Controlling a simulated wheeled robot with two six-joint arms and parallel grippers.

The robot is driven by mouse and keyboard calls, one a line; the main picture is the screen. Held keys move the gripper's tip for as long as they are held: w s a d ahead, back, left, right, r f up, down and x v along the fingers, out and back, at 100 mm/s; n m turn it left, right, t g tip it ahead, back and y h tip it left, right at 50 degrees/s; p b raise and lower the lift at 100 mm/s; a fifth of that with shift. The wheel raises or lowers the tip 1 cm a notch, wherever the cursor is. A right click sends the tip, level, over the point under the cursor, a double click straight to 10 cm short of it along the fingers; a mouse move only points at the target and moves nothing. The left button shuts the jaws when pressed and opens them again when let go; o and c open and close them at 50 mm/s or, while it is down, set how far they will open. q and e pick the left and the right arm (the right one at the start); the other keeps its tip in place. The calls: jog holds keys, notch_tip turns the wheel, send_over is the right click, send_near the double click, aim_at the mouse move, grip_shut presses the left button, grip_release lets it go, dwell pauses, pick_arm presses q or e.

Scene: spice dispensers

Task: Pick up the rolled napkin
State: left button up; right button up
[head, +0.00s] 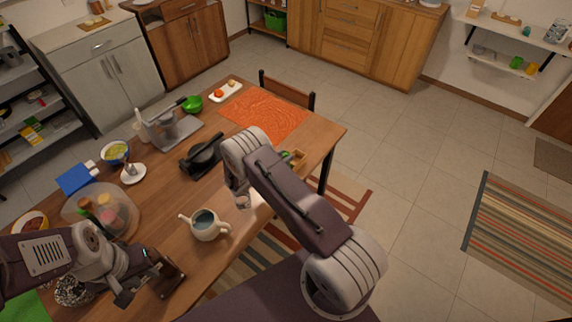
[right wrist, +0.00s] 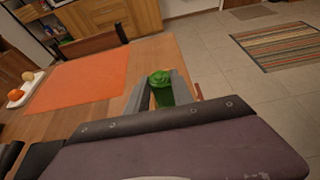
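I cannot pick out a rolled napkin with certainty. A pale strip (head: 258,197) lies on the table beside my right arm, mostly hidden, and I cannot tell what it is. My right gripper (right wrist: 162,90) shows two grey fingers apart in the right wrist view. A green, bumpy-topped object (right wrist: 160,79) shows between them; I cannot tell whether they touch it. In the head view my right arm hides that gripper. My left gripper (head: 148,286) is over the near left of the table, its fingers apart and nothing visible between them.
A teapot (head: 207,225) stands between the two arms. A clear dome (head: 100,210) stands near my left arm. A black pan (head: 203,157), a grey stand (head: 172,130) and a green bowl (head: 193,104) are farther back. The orange mat (head: 265,115) is clear.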

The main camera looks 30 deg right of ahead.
grip_shut()
notch_tip(320, 180, up, 4)
jog(key=p, duration=0.3)
jog(key=shift+w+r, duration=0.1)
jog(key=shift+r, duration=0.05)
jog(key=s+d+r+p, duration=0.1)
jog(key=s+r+p, duration=0.5)
jog(key=s+p, duration=0.3)
jog(key=s, duration=0.2)
jog(key=shift+s+d+r+p, duration=0.25)
jog(key=shift+s+r+p, duration=0.05)
jog(key=shift+s, duration=0.1)
jog(key=shift+w+a, duration=0.1)
